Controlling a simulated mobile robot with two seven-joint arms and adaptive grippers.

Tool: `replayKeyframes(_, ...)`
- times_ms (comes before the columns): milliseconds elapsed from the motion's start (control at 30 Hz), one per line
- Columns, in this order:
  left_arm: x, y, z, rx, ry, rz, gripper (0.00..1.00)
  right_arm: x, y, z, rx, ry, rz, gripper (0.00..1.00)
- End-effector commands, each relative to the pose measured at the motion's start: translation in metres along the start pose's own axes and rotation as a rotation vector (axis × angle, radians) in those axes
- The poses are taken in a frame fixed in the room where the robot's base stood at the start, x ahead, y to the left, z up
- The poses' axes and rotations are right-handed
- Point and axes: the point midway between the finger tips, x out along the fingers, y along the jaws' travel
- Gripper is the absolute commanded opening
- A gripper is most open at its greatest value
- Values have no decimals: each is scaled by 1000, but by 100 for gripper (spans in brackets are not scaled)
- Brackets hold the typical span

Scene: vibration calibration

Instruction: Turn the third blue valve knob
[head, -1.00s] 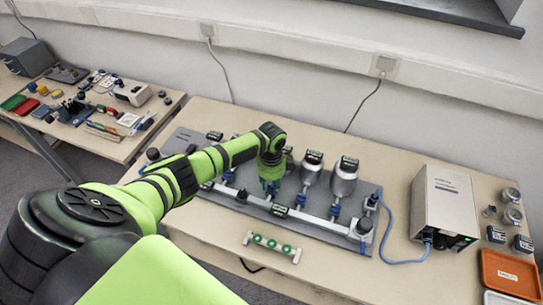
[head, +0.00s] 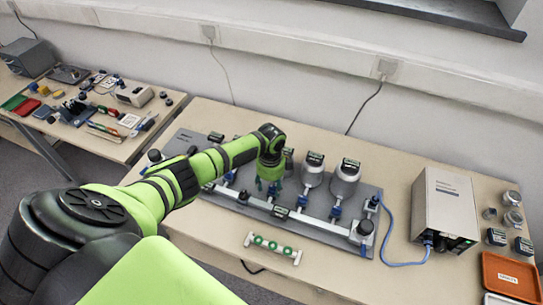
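The valve assembly is a pale pipe on a grey base plate (head: 205,139), with a row of small blue valve knobs. One blue knob (head: 303,200) shows just right of my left gripper, another (head: 336,212) stands further right, and one (head: 242,197) is to its left. My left gripper (head: 270,187) points down at the row, between the left knob and the right ones. Its fingers look spread apart. The knob directly beneath or behind it is mostly hidden, and I cannot tell whether the fingers touch it. My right gripper is not in view.
Silver vessels (head: 344,180) with dark gauges stand behind the row. A beige control box (head: 444,208) with a blue cable is to the right, near an orange tray (head: 510,274). A rack with green rings (head: 272,246) lies in front. A second cluttered table (head: 150,105) is at left.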

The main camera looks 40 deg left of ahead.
Motion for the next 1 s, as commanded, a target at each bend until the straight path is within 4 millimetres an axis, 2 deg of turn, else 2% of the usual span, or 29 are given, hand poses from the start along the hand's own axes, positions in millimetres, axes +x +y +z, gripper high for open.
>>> replayKeyframes(167, -3, 1, -2, 3, 3, 2, 54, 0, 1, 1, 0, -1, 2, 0)
replayKeyframes(267, -13, 0, -1, 4, 3, 0, 54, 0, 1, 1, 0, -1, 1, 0)
replayKeyframes(700, -100, -1, 2, 1, 2, -2, 54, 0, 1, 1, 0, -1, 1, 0)
replayKeyframes(833, -114, -1, 2, 0, 2, -1, 54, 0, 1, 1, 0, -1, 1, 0)
replayKeyframes(1000, -120, 0, 2, -1, 1, 2, 54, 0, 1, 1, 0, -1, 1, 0)
